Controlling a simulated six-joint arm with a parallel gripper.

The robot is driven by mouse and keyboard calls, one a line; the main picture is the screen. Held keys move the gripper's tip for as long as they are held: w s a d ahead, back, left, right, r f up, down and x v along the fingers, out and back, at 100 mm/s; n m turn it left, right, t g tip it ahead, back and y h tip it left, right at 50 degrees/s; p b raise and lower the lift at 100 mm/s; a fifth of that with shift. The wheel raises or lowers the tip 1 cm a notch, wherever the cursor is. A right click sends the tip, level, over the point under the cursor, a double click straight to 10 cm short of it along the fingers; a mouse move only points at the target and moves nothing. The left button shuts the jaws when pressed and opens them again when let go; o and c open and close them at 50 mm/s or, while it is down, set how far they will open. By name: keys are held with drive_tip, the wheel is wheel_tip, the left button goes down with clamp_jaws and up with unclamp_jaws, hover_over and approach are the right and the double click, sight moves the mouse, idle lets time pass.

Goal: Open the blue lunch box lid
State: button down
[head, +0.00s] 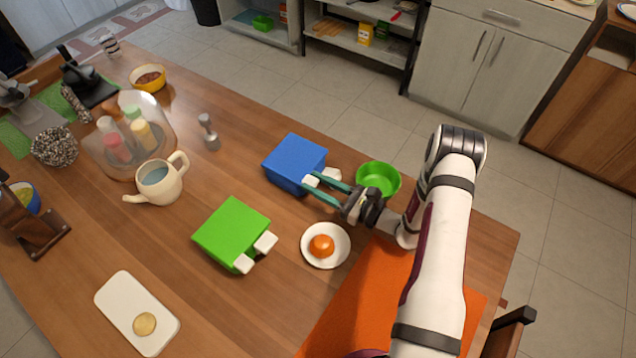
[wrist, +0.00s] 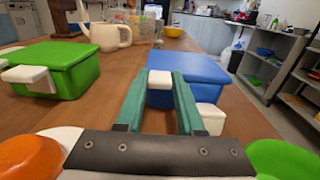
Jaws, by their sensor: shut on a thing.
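The blue lunch box (head: 294,160) stands on the wooden table with its lid down. It also shows in the wrist view (wrist: 205,68), ahead of my gripper. It has two white latches on its near side. My gripper (head: 318,180) reaches it from the right, and its green fingers (wrist: 161,90) are closed around one white latch (wrist: 160,78). The other white latch (wrist: 211,118) is free, just right of the fingers in the wrist view. The fingers partly hide the front of the box.
A green lunch box (head: 233,232) with white latches stands beside the blue one. A green bowl (head: 378,179) and a white plate (head: 326,256) with an orange item (head: 321,245) flank my gripper. A teapot (head: 160,183) and glass dome (head: 145,110) stand farther left.

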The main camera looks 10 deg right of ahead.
drive_tip(key=shift+r, duration=0.1)
idle(0.3)
drive_tip(key=shift+r+g+h, duration=0.3)
drive_tip(key=shift+r+h, duration=0.1)
drive_tip(key=shift+r, duration=0.2)
drive_tip(key=w+a+r+g+h, duration=0.1)
drive_tip(key=r, duration=0.1)
drive_tip(key=w+a+r+g+h, duration=0.1)
drive_tip(key=r+g+h, duration=0.1)
drive_tip(key=r, duration=0.1)
drive_tip(key=w+a+r+g+h, duration=0.1)
drive_tip(key=r, duration=0.2)
drive_tip(key=shift+r+g+h, duration=0.15)
drive_tip(key=shift+g+h, duration=0.15)
drive_tip(key=shift+h, duration=0.1)
drive_tip(key=w+a+r+g+h, duration=0.3)
drive_tip(key=w+a+r, duration=0.1)
drive_tip(key=w+a, duration=0.1)
drive_tip(key=shift+w+a+r, duration=0.2)
drive_tip(key=shift+w+a, duration=0.2)
drive_tip(key=shift+a, duration=0.3)
drive_tip(key=c, duration=0.5)
unclamp_jaws()
